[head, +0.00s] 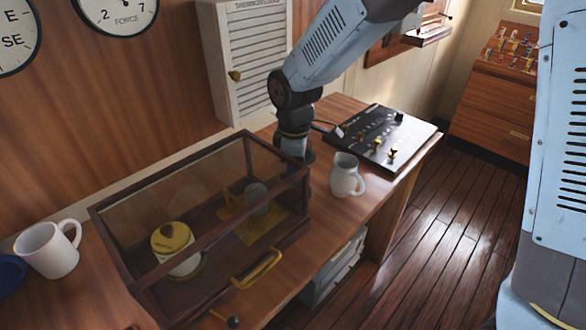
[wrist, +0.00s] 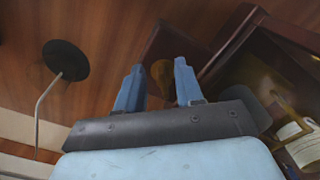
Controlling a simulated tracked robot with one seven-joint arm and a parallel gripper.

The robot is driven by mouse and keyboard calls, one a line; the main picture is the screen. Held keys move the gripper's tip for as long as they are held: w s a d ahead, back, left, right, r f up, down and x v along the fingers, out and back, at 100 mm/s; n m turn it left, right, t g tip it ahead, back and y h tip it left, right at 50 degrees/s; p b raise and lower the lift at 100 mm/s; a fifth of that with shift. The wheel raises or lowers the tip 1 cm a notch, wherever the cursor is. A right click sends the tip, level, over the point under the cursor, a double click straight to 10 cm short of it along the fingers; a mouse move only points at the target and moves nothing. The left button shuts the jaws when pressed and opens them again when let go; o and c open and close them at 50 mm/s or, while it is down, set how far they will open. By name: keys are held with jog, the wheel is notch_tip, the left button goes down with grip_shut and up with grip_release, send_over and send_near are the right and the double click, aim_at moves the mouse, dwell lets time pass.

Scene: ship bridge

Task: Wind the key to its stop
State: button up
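A glazed case (head: 215,245) with a dark wood frame stands on the counter. Inside are a white drum with a brass top (head: 174,245), a brass plate (head: 252,230) and a grey cylinder (head: 257,197). My arm comes down behind the case's right end, where my gripper is hidden in the head view. In the wrist view my gripper (wrist: 158,68) has its two blue fingers apart. No contact with the fingers is visible.
A grey-white mug (head: 346,176) stands close to the right of my arm, with a black control panel (head: 378,135) beyond it. A white mug (head: 48,248) is left of the case. A black disc on a thin stem (wrist: 65,60) shows in the wrist view.

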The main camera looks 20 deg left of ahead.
grip_shut()
jog(key=shift+r+m, duration=0.1)
jog(key=shift+m, duration=0.2)
jog(key=shift+m, duration=1.3)
jog(key=shift+c, duration=0.5)
grip_release()
jog(key=shift+o, duration=1.4)
jog(key=shift+s, duration=0.1)
notch_tip(320, 180, up, 14)
jog(key=shift+f, duration=0.2)
jog(key=shift+o, duration=0.5)
